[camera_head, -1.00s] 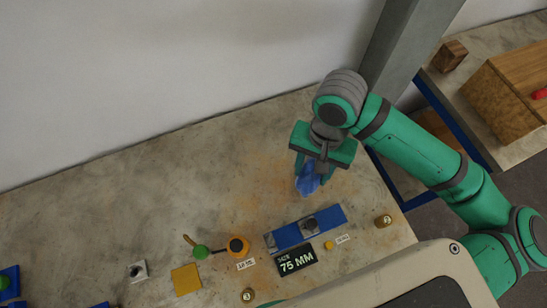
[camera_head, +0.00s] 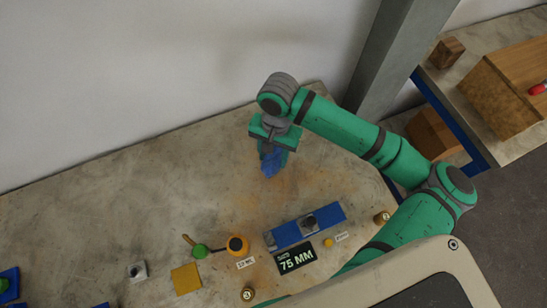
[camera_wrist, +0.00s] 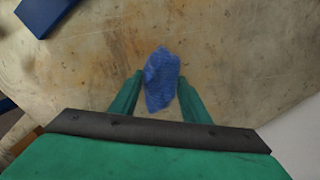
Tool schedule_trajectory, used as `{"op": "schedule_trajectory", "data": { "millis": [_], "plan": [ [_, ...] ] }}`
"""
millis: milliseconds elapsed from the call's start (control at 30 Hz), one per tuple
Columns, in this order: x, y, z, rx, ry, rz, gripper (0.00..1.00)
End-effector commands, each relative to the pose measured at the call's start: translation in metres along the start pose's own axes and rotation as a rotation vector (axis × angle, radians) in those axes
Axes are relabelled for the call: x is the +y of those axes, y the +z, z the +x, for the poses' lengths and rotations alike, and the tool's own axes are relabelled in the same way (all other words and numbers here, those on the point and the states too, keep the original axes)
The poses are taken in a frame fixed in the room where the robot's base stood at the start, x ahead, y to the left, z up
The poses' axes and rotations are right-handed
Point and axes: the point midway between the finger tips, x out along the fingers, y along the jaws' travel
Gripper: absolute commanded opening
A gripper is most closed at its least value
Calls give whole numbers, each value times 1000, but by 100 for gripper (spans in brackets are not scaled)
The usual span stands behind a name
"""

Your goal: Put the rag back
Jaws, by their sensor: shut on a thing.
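The blue rag (camera_head: 272,163) hangs crumpled from my gripper (camera_head: 271,150), over the back part of the worn table. The wrist view shows the rag (camera_wrist: 161,80) between the two green fingers of my gripper (camera_wrist: 160,90), which are shut on it. In the wrist view bare table surface lies around the rag. I cannot tell whether the rag's lower end touches the table.
A blue plate (camera_head: 332,216) with a dark part on it and a 75 MM display (camera_head: 296,258) lie at the front. The table's back left is clear.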

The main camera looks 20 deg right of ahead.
Motion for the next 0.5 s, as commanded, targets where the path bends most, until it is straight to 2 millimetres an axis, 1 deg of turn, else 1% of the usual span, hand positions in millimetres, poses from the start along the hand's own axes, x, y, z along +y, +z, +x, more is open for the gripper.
{"op": "schedule_trajectory", "data": {
  "millis": [33, 133, 500],
  "plan": [
    [1, 0, 8, -2, 1, 2, 22],
    [1, -2, 20, -2, 1, 0, 22],
    [1, -3, 24, -1, -1, 1, 22]
  ]
}}
